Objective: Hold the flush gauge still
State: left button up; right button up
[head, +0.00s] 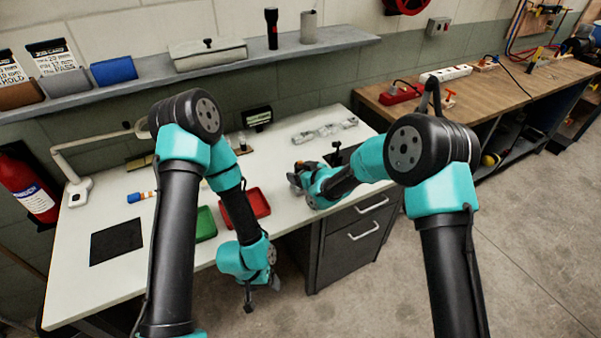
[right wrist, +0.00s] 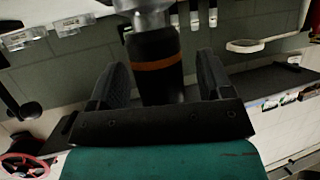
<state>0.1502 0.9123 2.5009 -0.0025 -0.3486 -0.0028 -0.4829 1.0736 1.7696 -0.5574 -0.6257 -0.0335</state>
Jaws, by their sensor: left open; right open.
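A black cylinder with an orange band and a grey metal end, which looks like the flush gauge (right wrist: 155,66), stands between the fingers of my right gripper (right wrist: 160,85) in the right wrist view. The fingers are open, with a visible gap on each side of the cylinder. In the head view my right gripper (head: 296,181) is over the right part of the white bench; the gauge there cannot be made out clearly. My left gripper (head: 249,298) is open and empty, hanging in front of the bench edge.
A red tray (head: 262,198) and a green tray (head: 206,224) lie on the white bench (head: 75,285), partly behind my left arm. A dark mat (head: 117,241) lies at left. Clear packaged parts (head: 325,131) lie at the back right. A drawer unit (head: 350,247) stands below.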

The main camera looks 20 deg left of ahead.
jog(key=shift+c, duration=0.5)
jog(key=c, duration=1.1)
pick_arm(q)
grip_shut()
dwell(1.2)
